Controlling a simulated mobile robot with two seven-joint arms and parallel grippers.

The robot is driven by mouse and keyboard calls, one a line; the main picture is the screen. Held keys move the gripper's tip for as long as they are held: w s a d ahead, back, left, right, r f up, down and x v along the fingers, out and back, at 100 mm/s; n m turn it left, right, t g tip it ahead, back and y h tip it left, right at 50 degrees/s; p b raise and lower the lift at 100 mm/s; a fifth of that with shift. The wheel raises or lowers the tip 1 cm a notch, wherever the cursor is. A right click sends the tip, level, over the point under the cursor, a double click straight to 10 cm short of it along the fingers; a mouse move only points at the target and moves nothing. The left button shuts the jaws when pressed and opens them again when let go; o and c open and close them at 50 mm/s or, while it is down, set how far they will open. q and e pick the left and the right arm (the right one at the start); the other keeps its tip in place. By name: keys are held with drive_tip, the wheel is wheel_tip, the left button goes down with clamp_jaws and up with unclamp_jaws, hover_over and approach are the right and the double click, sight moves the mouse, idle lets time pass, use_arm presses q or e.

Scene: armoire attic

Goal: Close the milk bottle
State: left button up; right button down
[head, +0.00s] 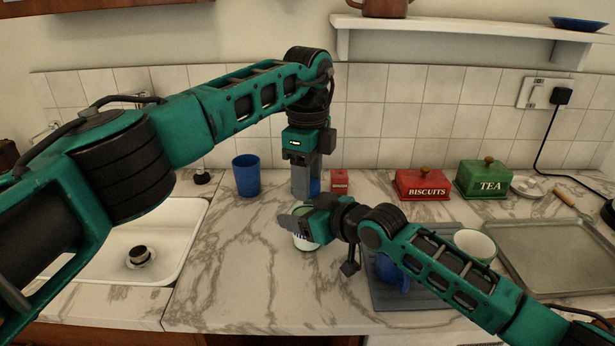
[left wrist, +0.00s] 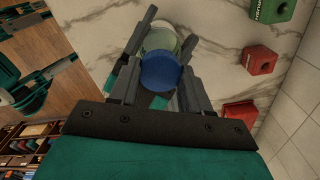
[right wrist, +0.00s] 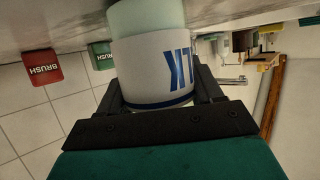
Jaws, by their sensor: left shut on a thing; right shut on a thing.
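The milk bottle (head: 304,243), pale with a white label and blue letters, stands at the middle of the counter. My right gripper (head: 299,222) is shut around it; the right wrist view shows the labelled bottle (right wrist: 155,70) between the fingers. My left gripper (head: 305,185) points down above the bottle and is shut on a blue cap (head: 315,187). In the left wrist view the cap (left wrist: 160,72) sits between the fingers, with the pale bottle top (left wrist: 160,40) just beyond it, partly covered. I cannot tell whether cap and bottle touch.
A blue cup (head: 246,175) and a small red box (head: 340,181) stand behind. Red (head: 422,184) and green (head: 483,179) tins line the wall. A blue mug (head: 392,272) is at the right on a grey mat (head: 400,299). The sink (head: 180,235) is left; the front counter is clear.

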use_arm(q)
drive_tip(key=m, duration=0.6)
drive_tip(key=o, duration=1.2)
drive_tip(key=shift+r, duration=2.3)
drive_tip(key=shift+c, duration=0.5)
